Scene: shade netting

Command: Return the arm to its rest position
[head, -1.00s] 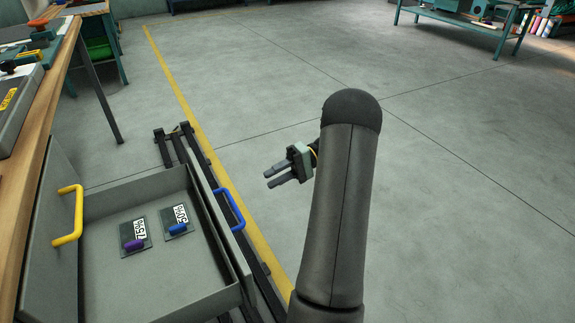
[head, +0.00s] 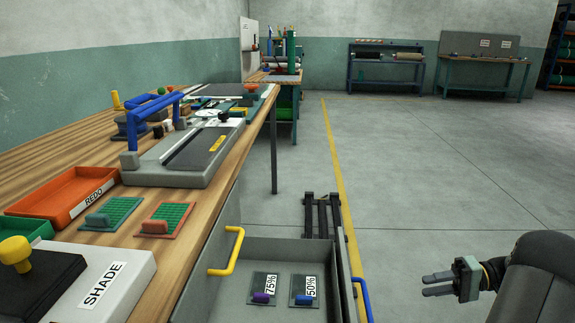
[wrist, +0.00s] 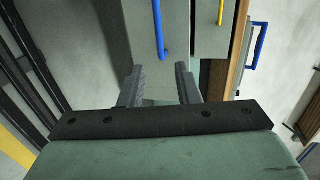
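My gripper (head: 426,285) is at the lower right of the head view, its fingers pointing left. In the wrist view its two dark fingers (wrist: 160,86) stand apart with nothing between them, so it is open and empty. My dark arm (head: 540,280) runs off the lower right corner. The gripper is in free space to the right of the open grey drawer (head: 288,250), apart from it.
The drawer holds a 75% sample (head: 263,287) and a 50% sample (head: 304,288). Its blue handle (head: 362,298) faces the gripper. A wooden bench (head: 62,150) with trays and a SHADE box (head: 98,285) is at left. Open floor (head: 430,180) lies beyond.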

